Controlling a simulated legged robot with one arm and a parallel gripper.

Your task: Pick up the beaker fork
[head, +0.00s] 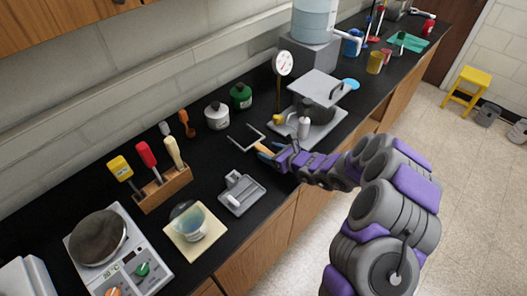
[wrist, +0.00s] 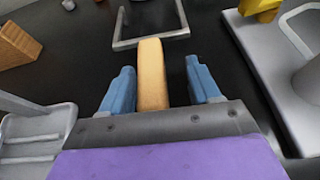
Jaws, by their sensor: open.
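The beaker fork has a light wooden handle (wrist: 152,75) and a grey U-shaped metal prong end (wrist: 150,42). In the head view its metal end (head: 245,139) lies on the black counter, with the handle running toward my gripper. My gripper (wrist: 166,88) is open, its two blue fingers on either side of the wooden handle. A gap shows between the handle and each finger, wider on the right. The near end of the handle is hidden by the gripper body in the wrist view. In the head view my gripper (head: 268,152) hides part of the handle.
A grey tray (head: 241,195) lies to the left of my gripper. Two lidded jars (head: 217,115) stand behind. The counter's front edge runs below the arm.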

